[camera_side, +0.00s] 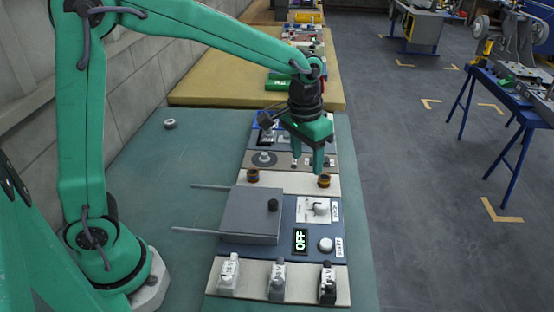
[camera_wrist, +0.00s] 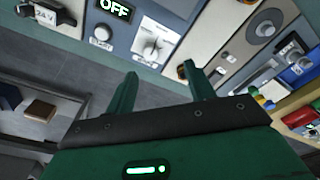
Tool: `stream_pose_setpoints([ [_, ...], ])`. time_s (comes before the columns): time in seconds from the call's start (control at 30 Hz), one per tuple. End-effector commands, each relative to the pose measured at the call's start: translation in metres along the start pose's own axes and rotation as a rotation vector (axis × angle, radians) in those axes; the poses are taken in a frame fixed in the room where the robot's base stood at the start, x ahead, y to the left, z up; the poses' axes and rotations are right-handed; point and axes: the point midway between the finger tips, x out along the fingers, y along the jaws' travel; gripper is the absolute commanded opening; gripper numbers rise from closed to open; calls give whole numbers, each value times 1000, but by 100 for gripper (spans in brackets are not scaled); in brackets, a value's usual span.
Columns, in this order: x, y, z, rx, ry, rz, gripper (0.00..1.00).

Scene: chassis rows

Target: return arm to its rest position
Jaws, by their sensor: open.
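My gripper (camera_side: 318,160) is a green two-finger one at the end of my green arm. It points down above the rows of panels on the bench, over the right side near a brown knob (camera_side: 324,181). In the wrist view my gripper's fingers (camera_wrist: 163,88) stand apart with nothing between them. The brown knob also shows beside the right finger in the wrist view (camera_wrist: 182,71). The fingers look apart from the panels, but the exact height is hard to tell. My arm reaches out from its base at the left.
A grey box (camera_side: 250,213) with two rods sits on the blue panel, beside a lit OFF display (camera_side: 300,240) and a white dial (camera_side: 320,208). Several switches line the front panel (camera_side: 252,283). The teal bench top (camera_side: 165,180) is mostly clear at left.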

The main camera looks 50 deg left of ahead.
Motion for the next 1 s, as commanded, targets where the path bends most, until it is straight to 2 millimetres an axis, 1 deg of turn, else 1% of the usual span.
stream_pose_setpoints([
  [0.03, -11, -5, 7, -4, 20, 2, 54],
  [0.2, -37, -19, 31, -13, 73, 4, 54],
  [0.5, -71, -40, 77, -29, 169, 3, 54],
  [0.8, -90, -57, 127, -45, 264, -6, 54],
  [1.0, -95, -66, 159, -54, 327, -16, 54],
])
